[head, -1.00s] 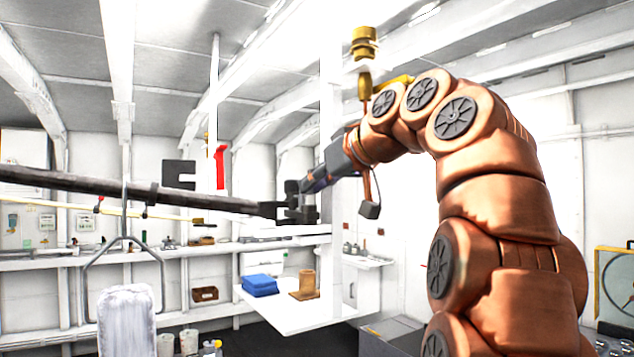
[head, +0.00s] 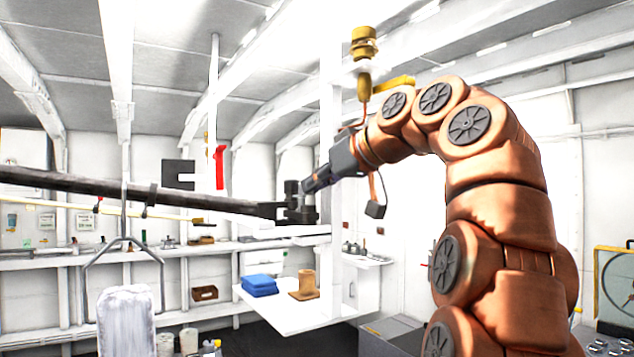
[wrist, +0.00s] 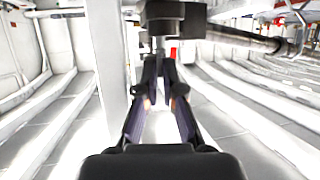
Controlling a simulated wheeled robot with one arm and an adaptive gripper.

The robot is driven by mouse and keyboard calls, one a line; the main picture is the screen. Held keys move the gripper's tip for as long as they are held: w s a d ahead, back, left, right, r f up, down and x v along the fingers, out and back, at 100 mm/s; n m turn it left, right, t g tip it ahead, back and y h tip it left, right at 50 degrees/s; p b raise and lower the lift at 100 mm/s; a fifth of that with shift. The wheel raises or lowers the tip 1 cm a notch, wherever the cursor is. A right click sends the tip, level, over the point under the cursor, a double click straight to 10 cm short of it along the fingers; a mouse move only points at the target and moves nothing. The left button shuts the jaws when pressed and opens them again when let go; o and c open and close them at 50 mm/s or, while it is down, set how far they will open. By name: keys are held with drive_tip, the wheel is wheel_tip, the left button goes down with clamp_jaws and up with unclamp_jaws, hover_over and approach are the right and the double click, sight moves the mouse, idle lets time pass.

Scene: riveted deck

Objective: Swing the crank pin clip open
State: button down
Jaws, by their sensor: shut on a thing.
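A long dark rod (head: 140,190) reaches in from the left in the head view and ends at a dark fitting (head: 292,188) by a white post. In the wrist view the fitting is a dark block (wrist: 176,14), with the rod (wrist: 245,38) running off right. My gripper (head: 308,186) is at the fitting's right side. In the wrist view its two fingers (wrist: 160,66) converge under the block at a thin grey upright piece, which I take to be the crank pin clip (wrist: 159,44). They are closed on it. The fingertips largely hide the contact, and the clip's angle is unclear.
A white post (head: 331,120) stands right behind the fitting. A white shelf (head: 285,317) below carries a blue folded cloth (head: 259,286) and a tan cylinder (head: 306,283). A brass fixture (head: 363,45) hangs above my wrist. A red bracket (head: 220,167) is at left.

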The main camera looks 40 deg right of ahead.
drive_tip(key=shift+d+r+n+y, duration=0.1)
drive_tip(key=shift+r+n+y, duration=0.05)
drive_tip(key=shift+n+y, duration=0.2)
drive_tip(key=c, duration=1.6)
unclamp_jaws()
